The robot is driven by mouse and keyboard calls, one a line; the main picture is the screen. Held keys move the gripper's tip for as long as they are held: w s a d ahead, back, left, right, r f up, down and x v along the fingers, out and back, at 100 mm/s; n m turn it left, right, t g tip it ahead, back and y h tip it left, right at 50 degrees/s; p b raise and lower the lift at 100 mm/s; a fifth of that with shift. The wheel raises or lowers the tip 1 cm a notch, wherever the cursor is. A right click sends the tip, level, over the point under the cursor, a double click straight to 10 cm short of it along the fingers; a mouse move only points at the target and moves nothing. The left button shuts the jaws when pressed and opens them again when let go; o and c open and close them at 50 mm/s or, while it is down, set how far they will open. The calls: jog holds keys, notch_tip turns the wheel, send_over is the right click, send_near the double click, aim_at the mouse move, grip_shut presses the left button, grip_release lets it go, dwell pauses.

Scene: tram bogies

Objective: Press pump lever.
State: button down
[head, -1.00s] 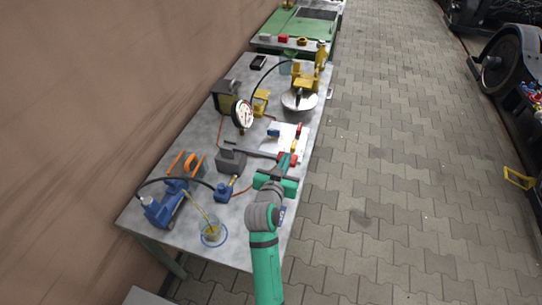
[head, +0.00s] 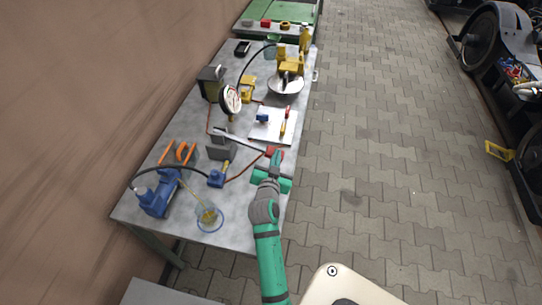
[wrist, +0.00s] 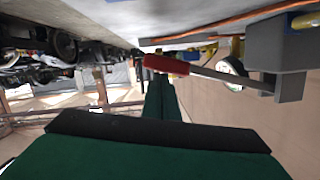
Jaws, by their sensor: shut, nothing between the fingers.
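The pump lever (head: 243,141) is a long grey bar with a red grip (head: 273,151) at its right end. It runs from a dark grey pump block (head: 220,148) and slants down to the right in the head view. My green gripper (head: 277,160) is shut and empty, with its fingertips at the red grip. In the wrist view the scene appears upside down, with the tabletop along the top. There the shut fingertips (wrist: 160,82) lie against or very close to the red grip (wrist: 166,65); I cannot tell whether they touch.
A blue hand pump (head: 158,198), a glass dish (head: 209,217), orange-handled tools (head: 179,151) and a round gauge (head: 230,100) stand on the grey table (head: 185,235). A white sheet (head: 265,132) lies behind the lever.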

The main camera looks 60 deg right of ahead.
jog(key=shift+a+f, duration=0.2)
jog(key=shift+f, duration=0.55)
jog(key=s+a+r, duration=0.5)
jog(key=a+r, duration=0.2)
jog(key=a, duration=0.1)
jog(key=shift+s+r, duration=0.25)
jog(key=shift+d, duration=0.1)
dwell(1.8)
jog(key=w+a+r+n+g, duration=0.1)
jog(key=w+r+n, duration=0.2)
jog(key=r, duration=0.7)
jog(key=shift+w+a+r+n+g, duration=0.2)
jog(key=shift+a+r+n+g, duration=0.1)
jog(key=shift+a+r, duration=0.1)
